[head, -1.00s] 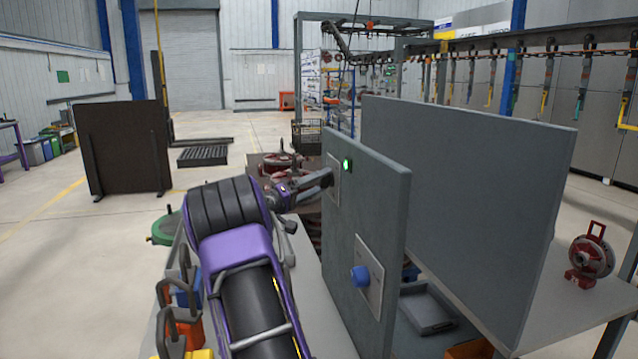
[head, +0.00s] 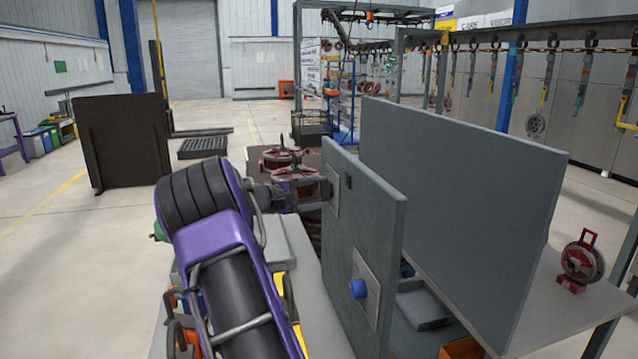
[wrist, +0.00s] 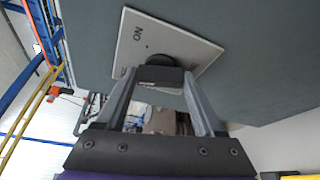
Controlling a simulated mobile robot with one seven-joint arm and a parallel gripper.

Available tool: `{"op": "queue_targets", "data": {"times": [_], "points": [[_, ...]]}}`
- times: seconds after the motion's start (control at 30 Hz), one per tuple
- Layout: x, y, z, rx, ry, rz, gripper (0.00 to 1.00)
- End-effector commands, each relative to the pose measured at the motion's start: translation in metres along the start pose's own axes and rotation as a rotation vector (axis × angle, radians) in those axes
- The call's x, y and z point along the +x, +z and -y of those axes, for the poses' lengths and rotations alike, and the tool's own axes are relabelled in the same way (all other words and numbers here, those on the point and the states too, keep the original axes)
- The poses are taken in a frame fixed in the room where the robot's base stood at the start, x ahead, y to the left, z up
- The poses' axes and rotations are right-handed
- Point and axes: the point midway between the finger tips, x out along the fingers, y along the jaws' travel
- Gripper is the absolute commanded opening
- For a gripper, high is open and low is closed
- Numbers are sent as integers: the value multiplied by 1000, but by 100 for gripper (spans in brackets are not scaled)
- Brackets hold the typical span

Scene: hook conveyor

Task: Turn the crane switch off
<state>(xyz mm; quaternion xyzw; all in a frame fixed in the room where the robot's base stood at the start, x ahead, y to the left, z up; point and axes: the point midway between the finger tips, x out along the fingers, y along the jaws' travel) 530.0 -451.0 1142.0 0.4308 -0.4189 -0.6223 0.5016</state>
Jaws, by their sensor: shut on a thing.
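The crane switch is a dark round knob (wrist: 170,59) on a light metal plate (wrist: 180,42) in the wrist view, with lettering that looks like ON. In the head view the same plate (head: 333,192) is on the upper left of the grey upright panel (head: 365,225), and my gripper mostly hides the knob. My gripper (wrist: 160,76) is shut on the knob, its fingers tilted to the plate. It also shows in the head view (head: 325,188).
A blue knob (head: 358,289) sits on a lower plate of the same panel. A larger grey panel (head: 455,190) stands behind to the right. Red reels (head: 290,175) lie beyond my gripper. A red reel (head: 582,262) stands on the right table. Tools hang from the overhead conveyor.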

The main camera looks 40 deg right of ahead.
Motion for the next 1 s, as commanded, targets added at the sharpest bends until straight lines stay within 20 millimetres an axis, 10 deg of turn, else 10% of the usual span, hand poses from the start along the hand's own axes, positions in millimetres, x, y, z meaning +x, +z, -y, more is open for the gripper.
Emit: {"op": "queue_targets", "data": {"times": [1.0], "points": [[0, -1, -2, -380, -156, 1, 14]]}}
